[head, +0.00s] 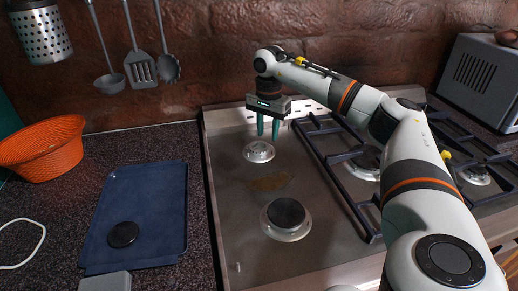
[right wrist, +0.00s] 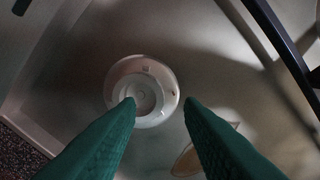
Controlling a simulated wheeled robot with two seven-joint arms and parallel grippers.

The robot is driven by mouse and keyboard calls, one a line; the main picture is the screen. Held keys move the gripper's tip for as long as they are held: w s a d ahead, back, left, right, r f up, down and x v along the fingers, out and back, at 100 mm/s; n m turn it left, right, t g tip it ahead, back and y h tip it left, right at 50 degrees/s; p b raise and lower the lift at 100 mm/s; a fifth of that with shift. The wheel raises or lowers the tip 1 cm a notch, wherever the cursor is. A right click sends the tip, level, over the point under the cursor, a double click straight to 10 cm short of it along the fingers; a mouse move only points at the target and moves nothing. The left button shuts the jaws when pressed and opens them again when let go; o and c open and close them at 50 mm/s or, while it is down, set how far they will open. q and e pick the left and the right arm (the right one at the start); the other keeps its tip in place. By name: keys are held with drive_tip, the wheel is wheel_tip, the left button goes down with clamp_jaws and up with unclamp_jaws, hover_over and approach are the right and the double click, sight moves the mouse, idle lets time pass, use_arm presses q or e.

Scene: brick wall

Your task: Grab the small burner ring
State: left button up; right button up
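The small burner (head: 259,151) with its pale ring sits on the back left of the stovetop and has no dark cap on it. In the right wrist view the round pale burner ring (right wrist: 116,82) lies beyond and between the fingertips, a little left of their middle. My right gripper (head: 268,134) points down above and just behind this burner, with its green fingers apart. In the right wrist view the open fingers (right wrist: 160,103) have nothing between them; I cannot tell the exact gap to the ring. My left gripper is not in view.
A larger burner with a dark cap (head: 286,213) stands at the front. Dark pan grates (head: 335,178) cover the right side of the stovetop (head: 233,190). A blue tray (head: 160,195) holds a black disc (head: 123,234). An orange basket (head: 42,150) stands far left.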

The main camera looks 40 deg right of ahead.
sight(267, 149)
drive_tip(key=f, duration=0.5)
drive_tip(key=shift+s+a, duration=0.1)
drive_tip(key=shift+a, duration=0.1)
clamp_jaws()
